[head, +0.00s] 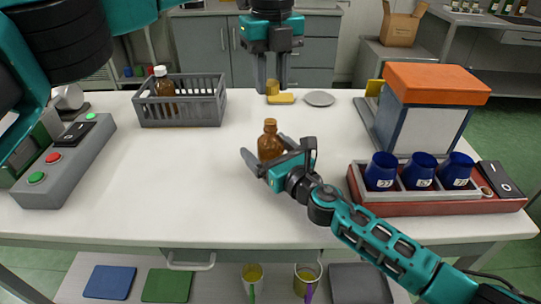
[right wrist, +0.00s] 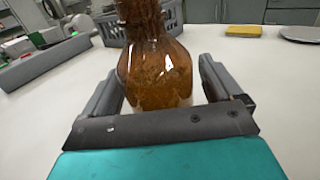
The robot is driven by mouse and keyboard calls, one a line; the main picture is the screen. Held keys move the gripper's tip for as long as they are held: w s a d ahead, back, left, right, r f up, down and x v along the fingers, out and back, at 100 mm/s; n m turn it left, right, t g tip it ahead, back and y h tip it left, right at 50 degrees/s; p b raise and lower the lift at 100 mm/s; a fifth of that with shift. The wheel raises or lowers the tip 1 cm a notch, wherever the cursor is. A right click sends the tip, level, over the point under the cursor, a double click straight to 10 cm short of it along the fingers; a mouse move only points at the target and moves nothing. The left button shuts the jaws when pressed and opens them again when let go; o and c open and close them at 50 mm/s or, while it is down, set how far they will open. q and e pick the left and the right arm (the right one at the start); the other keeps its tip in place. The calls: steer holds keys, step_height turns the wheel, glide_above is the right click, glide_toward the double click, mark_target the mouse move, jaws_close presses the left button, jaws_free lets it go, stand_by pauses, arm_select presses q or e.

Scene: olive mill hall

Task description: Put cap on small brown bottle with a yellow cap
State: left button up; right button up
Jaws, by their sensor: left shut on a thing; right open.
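The small brown bottle (head: 270,143) stands upright and uncapped on the white table, near its middle. My right gripper (head: 277,160) is open around it at a low height. In the right wrist view the bottle (right wrist: 157,75) stands between the two spread fingers (right wrist: 160,95), and its top is cut off by the frame. My left gripper (head: 272,82) points down from above, farther back. It is shut on the yellow cap (head: 273,87), which hangs above the back of the table.
A yellow sponge-like block (head: 281,99) and a grey disc (head: 319,98) lie at the back. A grey crate (head: 182,113) holding a white-capped brown bottle (head: 164,82) stands left. A rack (head: 411,196) with blue cups and an orange-topped machine (head: 425,105) stand right. The left-centre table is clear.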

mark_target(272, 123)
steer(key=c, duration=1.5)
arm_select(q)
steer(key=shift+f, duration=2.5)
